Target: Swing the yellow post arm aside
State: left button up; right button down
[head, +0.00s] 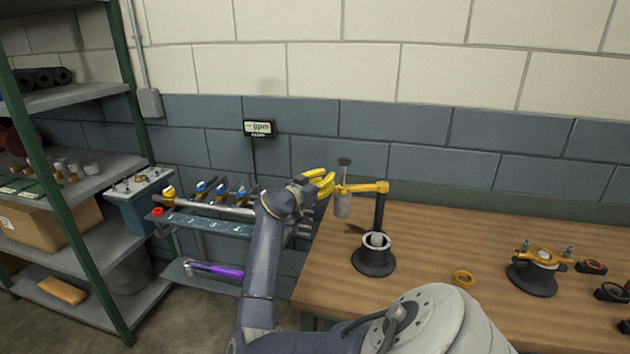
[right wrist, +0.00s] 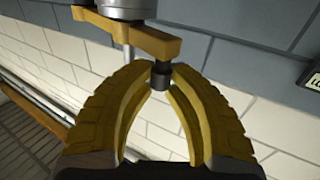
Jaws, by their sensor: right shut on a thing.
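The yellow post arm (head: 365,187) reaches left from the top of a dark post (head: 379,212), high above the wooden bench. A grey cylinder (head: 342,206) hangs under its left end, with a dark knob above. My right gripper (head: 322,182), with yellow fingers, is at that left end. In the right wrist view, the fingertips (right wrist: 161,72) close on a short dark peg (right wrist: 160,82) at the end of the yellow arm (right wrist: 125,33). My left gripper is not in view.
Several dark rings lie at the right edge. A metal shelf (head: 75,245) and a tool rack (head: 205,222) stand left.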

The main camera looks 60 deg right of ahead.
jog(key=shift+w+r, duration=0.1)
jog(key=shift+w, duration=0.05)
jog(key=c, duration=1.3)
grip_release()
jog(key=w+a, duration=0.1)
jog(key=a, duration=1.1)
jog(key=shift+w, duration=0.3)
